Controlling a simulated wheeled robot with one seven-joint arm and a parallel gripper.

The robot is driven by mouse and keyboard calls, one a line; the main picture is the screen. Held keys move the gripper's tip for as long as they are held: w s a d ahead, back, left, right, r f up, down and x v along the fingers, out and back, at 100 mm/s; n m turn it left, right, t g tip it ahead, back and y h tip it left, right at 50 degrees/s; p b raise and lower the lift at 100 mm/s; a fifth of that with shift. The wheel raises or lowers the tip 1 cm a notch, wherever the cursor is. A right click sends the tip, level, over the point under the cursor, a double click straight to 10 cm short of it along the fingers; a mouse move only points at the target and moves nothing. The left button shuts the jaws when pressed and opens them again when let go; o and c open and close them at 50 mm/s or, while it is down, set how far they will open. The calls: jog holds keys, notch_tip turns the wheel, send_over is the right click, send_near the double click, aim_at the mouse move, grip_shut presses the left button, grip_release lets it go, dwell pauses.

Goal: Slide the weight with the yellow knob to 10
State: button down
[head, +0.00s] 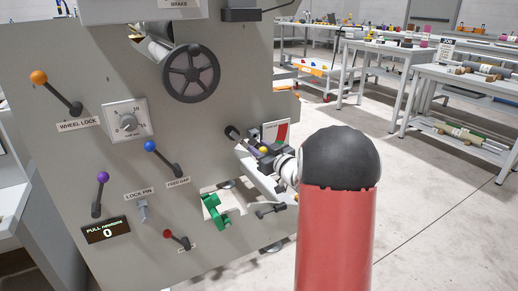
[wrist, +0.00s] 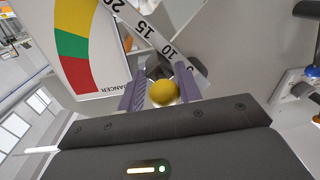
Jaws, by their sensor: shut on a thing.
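The yellow knob (wrist: 163,93) of the weight sits between my gripper's fingers (wrist: 160,97) in the wrist view, and the jaws are shut on it. The numbered scale bar (wrist: 150,33) runs up and left behind the knob, with 10, 15 and 20 readable. The 10 mark lies just beyond the knob, and a mark nearer 5 is partly covered by a finger. In the head view the yellow knob (head: 263,150) shows small at my gripper (head: 264,152), in front of the panel. The weight's body is mostly hidden by the fingers.
A dancer gauge (wrist: 77,45) with yellow, green and red bands stands beside the bar. The grey panel (head: 75,145) carries a handwheel (head: 190,73), a blue-knobbed lever (head: 150,146) and a green handle (head: 215,210) near my arm. Workbenches (head: 460,85) stand at the right.

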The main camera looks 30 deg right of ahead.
jog(key=c, duration=1.2)
grip_release()
jog(key=shift+a+f, duration=0.25)
jog(key=shift+a, duration=0.15)
jog(key=shift+o, duration=0.3)
jog(key=shift+d+r, duration=0.1)
jog(key=shift+r, duration=0.05)
jog(key=s+d, duration=0.1)
jog(key=s, duration=0.6)
jog(key=shift+s, duration=0.3)
